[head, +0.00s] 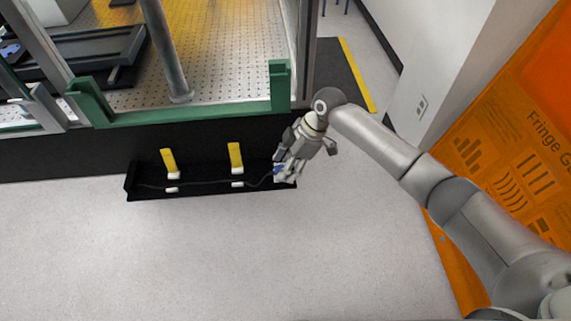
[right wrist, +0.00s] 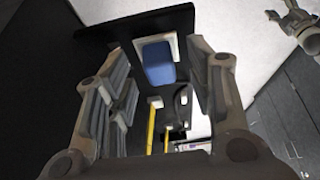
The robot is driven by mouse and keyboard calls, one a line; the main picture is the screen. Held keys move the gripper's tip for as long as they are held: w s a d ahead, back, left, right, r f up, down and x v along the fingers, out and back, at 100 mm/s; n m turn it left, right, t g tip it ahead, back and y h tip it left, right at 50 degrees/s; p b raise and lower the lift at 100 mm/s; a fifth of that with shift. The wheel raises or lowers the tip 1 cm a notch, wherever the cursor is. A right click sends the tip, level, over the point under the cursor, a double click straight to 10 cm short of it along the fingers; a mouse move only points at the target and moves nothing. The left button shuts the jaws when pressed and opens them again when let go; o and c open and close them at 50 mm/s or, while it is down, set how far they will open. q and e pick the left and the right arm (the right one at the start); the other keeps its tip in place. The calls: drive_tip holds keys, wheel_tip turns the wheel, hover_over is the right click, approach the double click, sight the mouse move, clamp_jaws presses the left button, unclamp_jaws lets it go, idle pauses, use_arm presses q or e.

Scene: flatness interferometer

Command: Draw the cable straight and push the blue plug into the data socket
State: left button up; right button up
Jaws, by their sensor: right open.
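The blue plug (head: 278,168) is at the right end of the black tray (head: 205,193), partly behind my right gripper (head: 288,170). In the right wrist view the blue plug (right wrist: 157,63) appears as a blue block against a white piece (right wrist: 142,46), between the open fingers and apart from them. My right gripper is open and points down at that end. A dark cable (head: 205,184) runs along the tray and curves up toward the plug. I cannot make out the data socket. Part of what looks like my left gripper (right wrist: 298,28) shows in the right wrist view; its jaws are unclear.
Two yellow levers (head: 168,160) (head: 235,155) stand over white clips (head: 172,189) along the tray. Green brackets (head: 190,115) and a perforated table (head: 225,60) rise behind. An orange panel (head: 515,160) stands at the right. The floor in front is clear.

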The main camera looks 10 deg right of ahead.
drive_tip(key=v, duration=1.2)
drive_tip(key=s+a+f+m+t, duration=0.25)
drive_tip(key=s+f+m, duration=0.35)
drive_tip(key=s+f, duration=0.75)
drive_tip(key=s+d+r+m+t+h, duration=0.1)
drive_tip(key=s+d+m+h, duration=0.4)
drive_tip(key=s+d+m, duration=0.75)
drive_tip(key=s+f+n+g, duration=0.1)
drive_tip(key=s+f, duration=0.2)
drive_tip(key=f, duration=1)
drive_tip(key=s+f+n, duration=0.2)
drive_tip(key=f, duration=1.2)
drive_tip(key=s+d+f+g, duration=0.1)
drive_tip(key=s+d+f, duration=0.2)
drive_tip(key=s+f, duration=1.2)
drive_tip(key=shift+s+f, duration=0.2)
drive_tip(key=shift+s, duration=0.55)
